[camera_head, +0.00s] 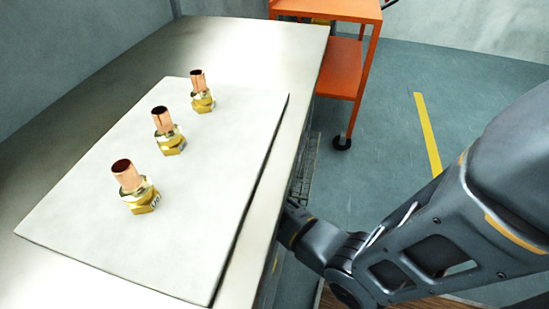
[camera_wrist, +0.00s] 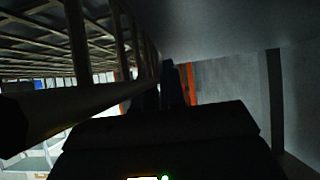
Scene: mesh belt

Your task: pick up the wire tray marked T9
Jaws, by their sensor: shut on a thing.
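A wire tray shows in the head view only as a narrow strip of grey mesh (camera_head: 306,168) beside the table's right edge, low down. In the wrist view, dark wire mesh (camera_wrist: 40,42) with upright bars fills the upper left, close to the camera. My gripper (camera_wrist: 168,85) is dark in the wrist view, with its fingers shut at the tray's bars. In the head view the table edge hides my fingers. No T9 mark can be read, and most of the tray is hidden.
A metal table (camera_head: 250,45) carries a pale board (camera_head: 215,150) with three brass fittings with copper tubes (camera_head: 169,138). An orange cart (camera_head: 345,75) stands behind on the right. The floor beside it is open, with a yellow line (camera_head: 427,130).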

